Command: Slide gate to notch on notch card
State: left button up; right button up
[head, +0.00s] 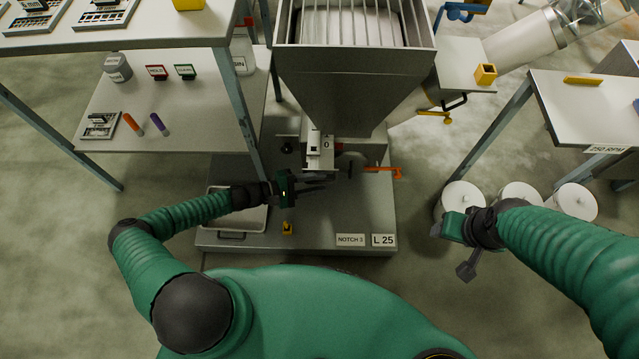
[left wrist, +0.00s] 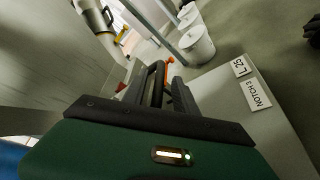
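The grey hopper (head: 352,85) stands in the middle of the head view, with the gate housing and a white plate marked 0 (head: 320,150) under its outlet. An orange handle (head: 384,170) sticks out to the right below the hopper; an orange part also shows beyond my fingers in the left wrist view (left wrist: 169,68). The notch card (head: 350,240) reads NOTCH 3 and lies on the platform; it also shows in the left wrist view (left wrist: 258,94). My left gripper (head: 326,184) points right below the gate, its fingers apart and apparently empty. My right gripper (head: 452,250) hangs at right, its fingers unclear.
An L 25 card (head: 384,240) lies beside the notch card. A small yellow item (head: 287,228) and a grey tray (head: 236,222) are at the platform's left. White round tubs (head: 575,201) stand on the floor at right. Shelving (head: 180,100) stands at left.

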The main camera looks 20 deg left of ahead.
pick_arm(q)
jog(key=shift+w+d+f, duration=0.1)
jog(key=shift+w+d, duration=0.15)
jog(key=c, duration=0.7)
grip_shut()
jog(key=shift+s, duration=0.1)
dwell(0.5)
